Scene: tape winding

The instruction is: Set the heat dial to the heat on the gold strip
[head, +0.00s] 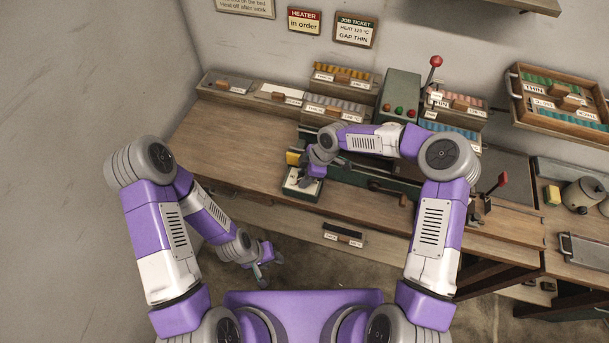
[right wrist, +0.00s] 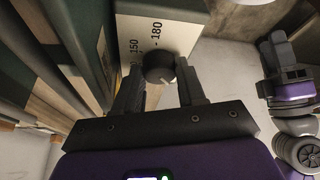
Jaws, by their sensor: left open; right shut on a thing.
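The heat dial (right wrist: 160,67) is a round black knob on a pale scale plate (right wrist: 131,28) in the right wrist view. The marks 150 and 180 are readable; the lower numbers are partly hidden, and I cannot tell the pointer's setting. My right gripper (right wrist: 160,86) has a finger on each side of the knob and is shut on it. In the head view my right gripper (head: 308,179) covers the dial on a small green box (head: 291,190). My left gripper (head: 263,268) hangs open and empty below the bench front. I cannot pick out a gold strip with certainty.
A job ticket (head: 356,30) on the wall reads HEAT 125 °C, GAP THIN. A heater sign (head: 304,21) reads in order. Racks of coloured pieces (head: 343,76) line the bench back. A red-knobbed lever (head: 435,62) stands right. The bench's left part (head: 215,135) is clear.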

